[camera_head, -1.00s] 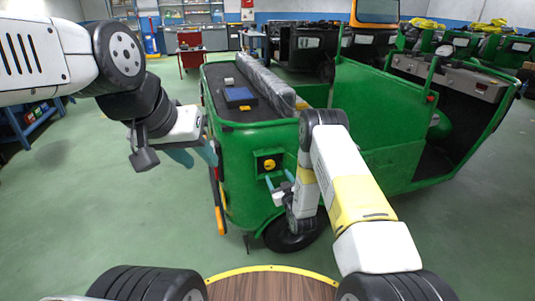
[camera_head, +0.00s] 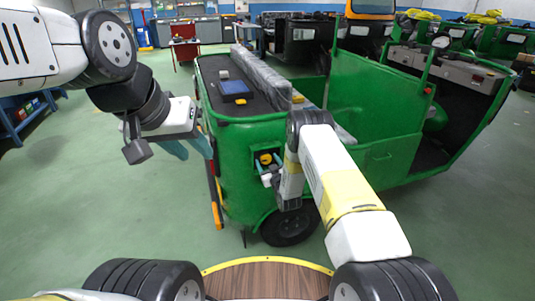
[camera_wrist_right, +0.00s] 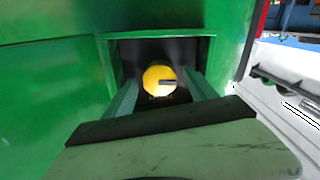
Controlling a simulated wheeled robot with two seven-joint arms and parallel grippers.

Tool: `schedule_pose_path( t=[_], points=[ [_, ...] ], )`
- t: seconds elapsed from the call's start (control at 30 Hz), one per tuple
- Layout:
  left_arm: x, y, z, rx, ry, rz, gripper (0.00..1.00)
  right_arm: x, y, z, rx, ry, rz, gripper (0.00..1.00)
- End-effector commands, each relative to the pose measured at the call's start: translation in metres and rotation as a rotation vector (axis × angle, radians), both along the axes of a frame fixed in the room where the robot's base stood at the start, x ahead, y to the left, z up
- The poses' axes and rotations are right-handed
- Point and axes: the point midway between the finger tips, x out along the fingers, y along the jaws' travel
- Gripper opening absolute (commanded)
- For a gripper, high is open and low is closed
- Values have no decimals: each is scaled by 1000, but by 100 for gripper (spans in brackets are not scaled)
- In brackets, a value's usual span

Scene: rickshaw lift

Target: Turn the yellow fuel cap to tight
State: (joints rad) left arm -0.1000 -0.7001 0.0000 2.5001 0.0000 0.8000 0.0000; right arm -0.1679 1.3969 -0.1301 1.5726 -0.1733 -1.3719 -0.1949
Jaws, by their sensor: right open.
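The yellow fuel cap (camera_head: 265,158) sits in a dark square recess in the green rickshaw's (camera_head: 245,195) side. In the right wrist view the cap (camera_wrist_right: 158,78) is round, with a dark slot or mark at its right side. My right gripper (camera_head: 268,178) is at the recess. In the right wrist view its open fingers (camera_wrist_right: 160,92) point into the recess, one on each side of the cap; I cannot tell whether they touch it. My left gripper (camera_head: 200,148) hangs left of the rickshaw, away from the cap; its jaw opening is not clear.
A blue box (camera_head: 234,88) and a small yellow item (camera_head: 240,101) lie on the rickshaw's dark top. An orange-tipped bar (camera_head: 216,214) runs along its left edge. Open green floor lies to the left. A red cart (camera_head: 186,49) stands at the back.

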Motion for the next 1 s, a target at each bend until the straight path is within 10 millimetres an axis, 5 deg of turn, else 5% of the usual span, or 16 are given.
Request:
schedule_pose_path(
  t=[0.07,0.4,1.0],
  points=[
    [0,0,0,0,0,0,36,0,0,0,0,0,0,66],
    [0,0,0,0,0,0,36,0,0,0,0,0,0,3],
    [0,0,0,0,0,0,36,0,-2,0,226,73,-3,3]
  ],
)
